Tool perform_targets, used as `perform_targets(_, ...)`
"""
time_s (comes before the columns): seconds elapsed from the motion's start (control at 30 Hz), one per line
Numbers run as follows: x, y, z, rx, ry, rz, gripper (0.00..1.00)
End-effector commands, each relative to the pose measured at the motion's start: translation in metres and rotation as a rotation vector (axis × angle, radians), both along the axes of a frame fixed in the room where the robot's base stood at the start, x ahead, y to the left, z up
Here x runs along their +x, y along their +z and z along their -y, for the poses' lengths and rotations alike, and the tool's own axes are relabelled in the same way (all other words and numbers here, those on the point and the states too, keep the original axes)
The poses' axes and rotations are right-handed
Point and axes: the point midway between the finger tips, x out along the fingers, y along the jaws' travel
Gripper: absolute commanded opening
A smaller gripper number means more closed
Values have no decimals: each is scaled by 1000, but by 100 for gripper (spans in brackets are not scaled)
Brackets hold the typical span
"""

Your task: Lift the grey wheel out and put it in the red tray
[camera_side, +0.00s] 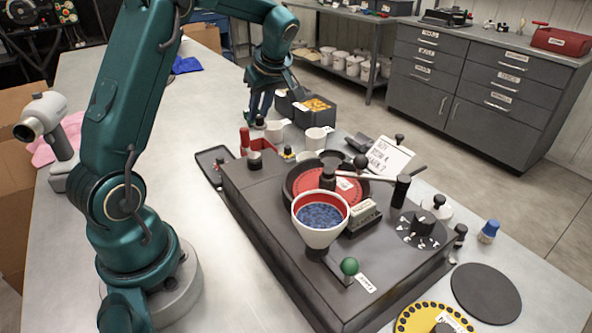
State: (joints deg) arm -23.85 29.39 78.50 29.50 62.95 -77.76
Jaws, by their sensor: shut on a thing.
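My gripper (261,112) is at the back of the bench, beyond the machine, pointing down. Its fingers are shut on a small dark knob (260,122); what the knob belongs to is hard to make out. On the dark machine (262,205), a red disc (312,183) lies in a round dark housing. A flat dark grey disc (486,293) lies on the bench at the lower right. I cannot tell which thing is the grey wheel.
A white funnel (320,237) of blue grains stands on the machine, near a green knob (349,266). A yellow wheel (407,323) lies at the front. White cups (315,139) and a dark bin (313,117) stand near my gripper. The left bench is mostly clear.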

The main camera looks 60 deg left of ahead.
Motion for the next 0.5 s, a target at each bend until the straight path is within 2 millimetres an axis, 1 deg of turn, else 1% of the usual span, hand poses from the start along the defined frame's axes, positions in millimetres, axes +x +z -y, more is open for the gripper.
perform_targets(0.03,0,-4,0,-1,0,-1,0)
perform_targets(0.2,0,-10,1,-1,-2,0,0)
perform_targets(0.43,0,-10,1,-1,-2,1,0)
perform_targets(0.47,0,-10,1,-1,-2,1,29)
perform_targets(0.5,0,-10,1,-1,-2,1,44)
